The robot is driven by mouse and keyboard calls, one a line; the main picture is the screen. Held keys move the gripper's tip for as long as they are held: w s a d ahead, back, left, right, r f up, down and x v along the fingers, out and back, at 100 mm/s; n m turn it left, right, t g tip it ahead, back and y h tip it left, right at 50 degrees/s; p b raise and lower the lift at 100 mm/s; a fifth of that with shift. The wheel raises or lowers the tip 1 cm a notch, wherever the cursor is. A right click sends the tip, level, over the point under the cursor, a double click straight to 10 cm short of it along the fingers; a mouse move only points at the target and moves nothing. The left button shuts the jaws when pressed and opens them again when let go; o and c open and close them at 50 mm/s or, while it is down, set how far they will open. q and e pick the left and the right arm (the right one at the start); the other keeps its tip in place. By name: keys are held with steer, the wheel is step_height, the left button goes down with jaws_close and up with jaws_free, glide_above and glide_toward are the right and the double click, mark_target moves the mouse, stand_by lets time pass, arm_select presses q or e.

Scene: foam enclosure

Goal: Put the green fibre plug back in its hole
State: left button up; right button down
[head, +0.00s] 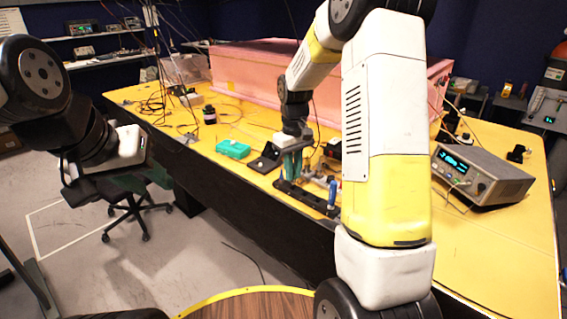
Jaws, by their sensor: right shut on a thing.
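My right gripper (290,172) points down over the yellow table, just above a dark fixture (308,196). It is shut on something. Teal-green shows at its fingers, too small to tell plug from finger, and I see no other clear green plug. The pink foam enclosure (250,66) stands along the back of the table. Its near right part is hidden behind my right arm, and I cannot make out the plug's hole. My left gripper (68,172) is off the table at the left, over the floor. Its fingers are dark and I cannot tell whether they are open.
A teal box (232,149) and a black wedge-shaped block (266,158) lie left of my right gripper. A blue-handled part (332,192) stands at the fixture's right. A grey instrument (483,173) sits at the right. Loose cables (152,102) cover the table's far left.

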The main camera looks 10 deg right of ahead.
steer(key=shift+f, duration=1.3)
steer(key=c, duration=1.3)
jaws_free()
steer(key=shift+r, duration=0.1)
steer(key=shift+r, duration=3.85)
steer(key=shift+r, duration=0.1)
steer(key=s+r+m+t+y, duration=0.1)
steer(key=s+r+m+t, duration=0.15)
steer(key=s+r, duration=0.7)
steer(key=s+t, duration=0.1)
steer(key=s, duration=0.4)
steer(key=s+a+r+m+t, duration=0.1)
steer(key=s, duration=0.4)
steer(key=s+a+r+t+y, duration=0.1)
steer(key=s, duration=0.3)
steer(key=shift+s+a+r+m+t, duration=0.1)
steer(key=shift+s+m+t, duration=0.25)
steer(key=shift+s, duration=0.05)
